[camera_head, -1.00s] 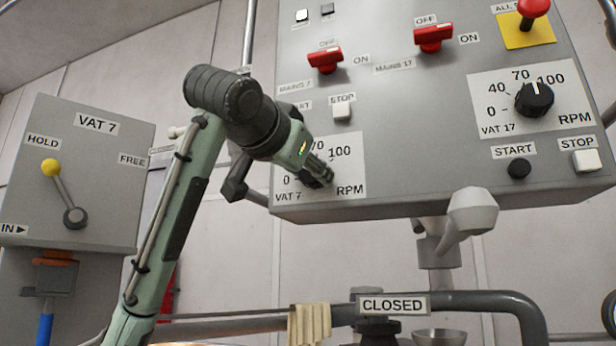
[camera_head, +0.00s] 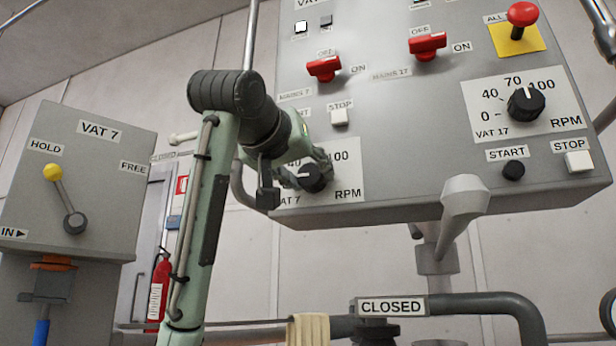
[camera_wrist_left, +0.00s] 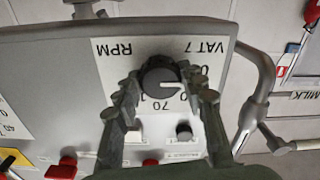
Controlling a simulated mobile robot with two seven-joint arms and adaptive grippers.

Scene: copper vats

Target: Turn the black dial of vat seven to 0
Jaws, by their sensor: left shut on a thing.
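The vat 7 dial (camera_head: 313,178) is a round black knob with a white pointer line, on a white RPM plate (camera_head: 348,172) at the lower left of the grey control panel. My left gripper (camera_head: 296,175) is at this dial, its fingers shut on it. In the left wrist view the dial (camera_wrist_left: 160,77) sits between the fingers (camera_wrist_left: 170,90), with the plate's labels upside down. The pointer is toward the 0 and 40 side of the scale; fingers hide part of the numbers, so its exact reading cannot be told. My right gripper is not in view.
The vat 17 dial (camera_head: 526,103) is on the same panel to the right. Red mains switches (camera_head: 323,68) and a white stop button (camera_head: 339,117) sit above the vat 7 plate. A grey bent handle (camera_head: 243,190) is left of the panel, close to my arm.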

